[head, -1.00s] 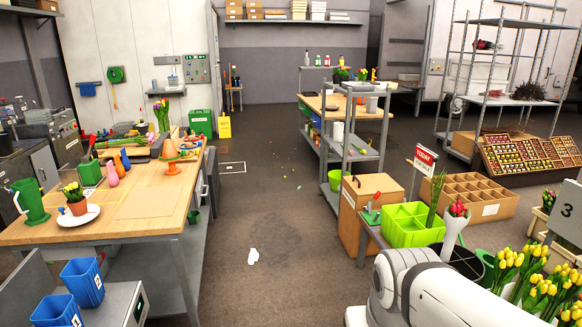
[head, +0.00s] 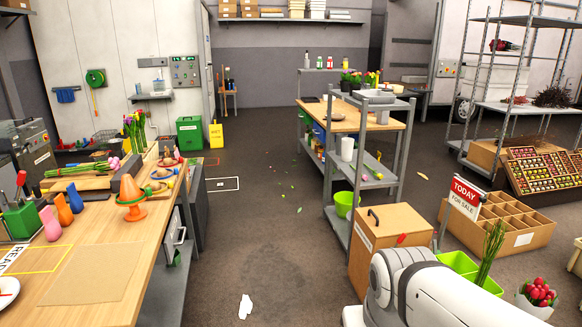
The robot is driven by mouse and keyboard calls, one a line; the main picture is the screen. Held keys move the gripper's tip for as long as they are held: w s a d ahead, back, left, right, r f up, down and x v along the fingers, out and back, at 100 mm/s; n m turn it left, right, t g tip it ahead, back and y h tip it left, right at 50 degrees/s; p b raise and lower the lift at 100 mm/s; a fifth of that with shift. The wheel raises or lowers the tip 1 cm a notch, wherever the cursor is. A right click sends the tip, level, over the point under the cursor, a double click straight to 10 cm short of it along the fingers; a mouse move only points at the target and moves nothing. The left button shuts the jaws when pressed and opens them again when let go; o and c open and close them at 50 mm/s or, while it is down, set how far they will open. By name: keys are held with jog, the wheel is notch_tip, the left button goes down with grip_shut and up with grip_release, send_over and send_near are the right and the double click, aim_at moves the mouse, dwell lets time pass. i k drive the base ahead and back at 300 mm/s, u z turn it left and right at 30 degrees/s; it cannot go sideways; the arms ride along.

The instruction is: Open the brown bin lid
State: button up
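The brown bin (head: 368,264) stands on the floor right of centre in the head view, at the near end of the grey shelf cart. Its flat brown lid (head: 398,216) is shut and has a dark handle near its left side. A small white label is on the bin's left face. My white arm link covers the bin's lower right part. My gripper is not in view.
A wooden workbench (head: 95,262) fills the left side. Grey floor lies clear between it and the bin, with a white scrap (head: 245,307) on it. Right of the bin are a green crate (head: 459,262), a sale sign (head: 466,197) and a cardboard divider box (head: 514,222).

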aim_at(392, 219)
jog(key=i, duration=2.6)
jog(key=z, duration=1.75)
jog(key=i, duration=0.75)
jog(key=u, duration=0.9)
